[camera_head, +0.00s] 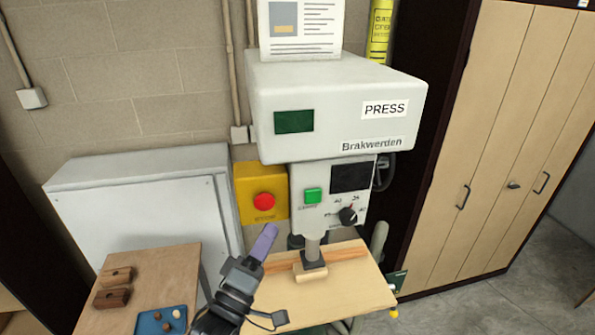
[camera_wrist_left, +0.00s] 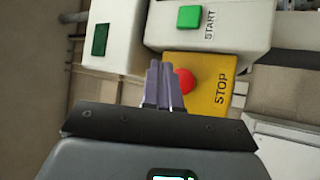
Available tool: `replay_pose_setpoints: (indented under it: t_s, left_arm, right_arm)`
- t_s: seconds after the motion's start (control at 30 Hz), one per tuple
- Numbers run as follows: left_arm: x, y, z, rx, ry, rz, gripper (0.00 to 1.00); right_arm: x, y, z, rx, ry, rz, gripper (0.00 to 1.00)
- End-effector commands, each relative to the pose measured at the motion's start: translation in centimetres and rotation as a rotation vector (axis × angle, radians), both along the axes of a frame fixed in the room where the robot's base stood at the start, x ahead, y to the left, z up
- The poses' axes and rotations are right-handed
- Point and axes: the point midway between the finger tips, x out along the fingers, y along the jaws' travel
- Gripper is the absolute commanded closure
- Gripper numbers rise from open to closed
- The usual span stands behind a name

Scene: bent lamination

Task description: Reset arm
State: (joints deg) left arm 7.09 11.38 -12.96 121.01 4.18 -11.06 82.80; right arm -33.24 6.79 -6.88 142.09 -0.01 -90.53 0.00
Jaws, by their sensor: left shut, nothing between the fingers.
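My left gripper (camera_head: 265,240) is shut and empty in the head view. Its purple fingers point up towards the front of the press (camera_head: 335,110), just below the yellow stop box (camera_head: 243,185) with its red button (camera_head: 264,201). In the left wrist view the shut fingers (camera_wrist_left: 158,80) overlap the left side of the red button (camera_wrist_left: 184,81); I cannot tell whether they touch it. The green start button (camera_head: 313,195) is to the right of the stop box in the head view. My right gripper does not show.
A small wooden block (camera_head: 309,273) lies under the press ram on the press table (camera_head: 350,297). A side table (camera_head: 170,270) at lower left holds two brown blocks and a blue tray (camera_head: 150,325) with small pieces. A grey cabinet (camera_head: 130,200) and a tall wooden cupboard (camera_head: 500,130) flank the press.

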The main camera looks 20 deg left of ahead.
Motion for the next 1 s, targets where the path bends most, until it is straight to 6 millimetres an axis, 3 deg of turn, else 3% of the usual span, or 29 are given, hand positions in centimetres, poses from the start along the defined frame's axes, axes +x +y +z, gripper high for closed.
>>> replay_pose_setpoints:
  t_s: [0.13,0.27,0.37,0.47,0.6,0.7,0.8,1.0]
  left_arm:
    - [-0.3,0.0,-1.7,-0.001,0.039,0.000,1.00]
    - [-1.5,0.2,-5.7,-0.011,0.133,0.004,1.00]
    - [-3.9,0.4,-9.2,-0.027,0.232,0.010,1.00]
    - [-7.3,1.0,-14.1,0.035,0.430,0.046,1.00]
    - [-14.1,2.2,-21.4,0.373,0.786,0.079,1.00]
    - [-18.8,2.9,-24.6,0.657,0.978,0.024,1.00]
    - [-22.5,3.6,-26.2,0.927,1.103,-0.079,1.00]
    - [-27.2,4.5,-27.3,1.346,1.194,-0.329,1.00]
  right_arm:
    - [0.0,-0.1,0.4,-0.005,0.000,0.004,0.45]
    - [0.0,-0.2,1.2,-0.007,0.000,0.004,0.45]
    - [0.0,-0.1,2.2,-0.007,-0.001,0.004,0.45]
    - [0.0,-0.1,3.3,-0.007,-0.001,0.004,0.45]
    - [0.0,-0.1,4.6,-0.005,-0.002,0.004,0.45]
    - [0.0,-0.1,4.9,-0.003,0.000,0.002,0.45]
    - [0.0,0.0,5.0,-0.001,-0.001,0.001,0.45]
    - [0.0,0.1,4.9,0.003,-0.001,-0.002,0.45]
